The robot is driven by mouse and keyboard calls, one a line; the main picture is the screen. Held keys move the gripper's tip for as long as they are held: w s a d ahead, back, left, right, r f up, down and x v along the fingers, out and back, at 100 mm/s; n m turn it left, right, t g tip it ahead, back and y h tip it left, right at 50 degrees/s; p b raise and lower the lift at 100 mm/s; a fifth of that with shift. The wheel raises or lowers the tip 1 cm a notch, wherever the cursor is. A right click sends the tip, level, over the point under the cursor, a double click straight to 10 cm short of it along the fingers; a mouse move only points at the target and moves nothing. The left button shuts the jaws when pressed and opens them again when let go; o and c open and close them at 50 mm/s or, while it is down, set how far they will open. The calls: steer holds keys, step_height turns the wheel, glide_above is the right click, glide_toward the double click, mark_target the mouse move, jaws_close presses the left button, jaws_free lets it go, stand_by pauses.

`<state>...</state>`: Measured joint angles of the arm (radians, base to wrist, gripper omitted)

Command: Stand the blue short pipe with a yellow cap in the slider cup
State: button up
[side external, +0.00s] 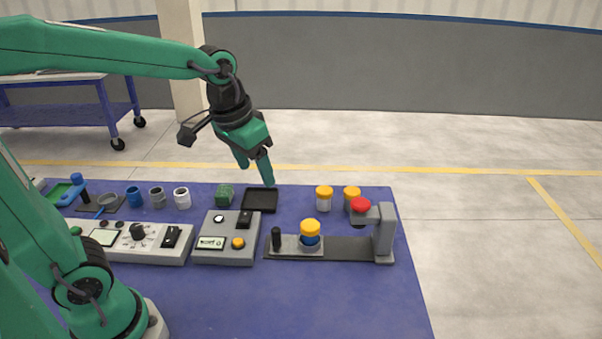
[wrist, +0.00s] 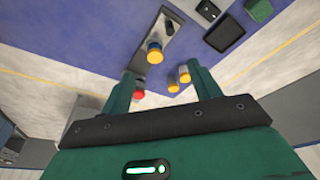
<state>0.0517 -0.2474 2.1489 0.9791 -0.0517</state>
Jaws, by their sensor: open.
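The blue short pipe with a yellow cap (side external: 310,229) stands upright in the grey slider cup (side external: 311,248) on the dark rail. In the wrist view its yellow cap (wrist: 155,55) shows beyond my fingers. My gripper (side external: 256,172) is open and empty, raised above the back edge of the table near the black tray. It is apart from the pipe, behind and to the left of it. Its two fingers (wrist: 165,82) are spread in the wrist view. The cup hides the lower part of the pipe.
Two other yellow-capped pipes (side external: 324,198) (side external: 352,193) stand behind the rail. A red knob (side external: 361,204) sits on the grey post (side external: 384,236) at the rail's right end. A black tray (side external: 260,200), a green block (side external: 224,194), several cups and control boxes (side external: 226,250) fill the left.

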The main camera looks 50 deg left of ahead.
steer(key=s+a+t, duration=0.1)
steer(key=s+t, duration=0.1)
steer(key=s, duration=0.8)
steer(key=shift+s+a+t, duration=0.15)
steer(key=shift+a+t, duration=0.15)
steer(key=shift+a, duration=0.05)
